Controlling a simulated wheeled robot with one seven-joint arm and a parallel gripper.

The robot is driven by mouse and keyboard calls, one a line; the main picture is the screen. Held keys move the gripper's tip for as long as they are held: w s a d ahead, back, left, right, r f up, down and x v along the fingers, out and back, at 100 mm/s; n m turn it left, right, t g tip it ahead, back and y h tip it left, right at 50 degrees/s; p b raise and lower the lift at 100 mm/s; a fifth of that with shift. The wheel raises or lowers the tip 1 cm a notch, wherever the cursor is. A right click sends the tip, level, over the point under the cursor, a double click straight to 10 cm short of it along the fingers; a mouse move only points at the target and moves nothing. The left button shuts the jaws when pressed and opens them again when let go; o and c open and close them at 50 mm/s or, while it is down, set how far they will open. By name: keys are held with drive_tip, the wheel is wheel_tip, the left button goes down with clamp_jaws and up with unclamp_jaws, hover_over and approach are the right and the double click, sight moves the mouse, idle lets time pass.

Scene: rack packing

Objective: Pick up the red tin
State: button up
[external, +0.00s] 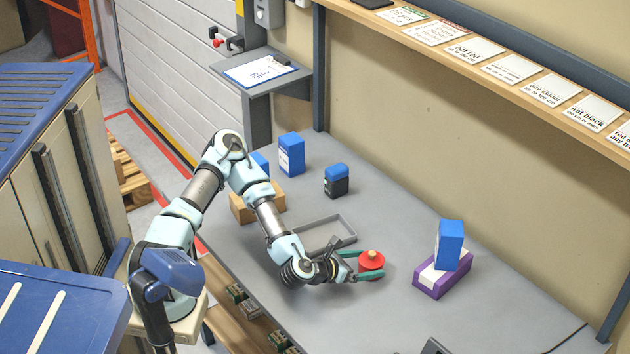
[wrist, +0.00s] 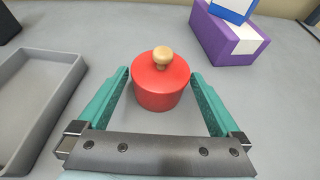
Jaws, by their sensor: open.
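The red tin (external: 371,261) stands upright on the grey table in the external view. It is round, with a wooden knob on its lid. In the wrist view the red tin (wrist: 160,83) sits between the two green fingers of my gripper (wrist: 160,85). In the external view my gripper (external: 368,264) is low over the table, with a finger on each side of the tin. The fingers are open, and a gap shows on the right side; on the left the finger looks close to the tin, and I cannot tell if it touches.
A grey tray (external: 345,228) lies left of the tin. A purple box (external: 430,285) with a blue box (external: 449,243) on it stands to the right. Blue boxes (external: 291,155), a dark-and-blue item (external: 337,181) and a cardboard box (external: 240,211) stand farther back.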

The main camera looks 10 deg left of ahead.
sight(379, 262)
drive_tip(key=shift+p+x, duration=1)
drive_tip(key=shift+x, duration=1.65)
clamp_jaws()
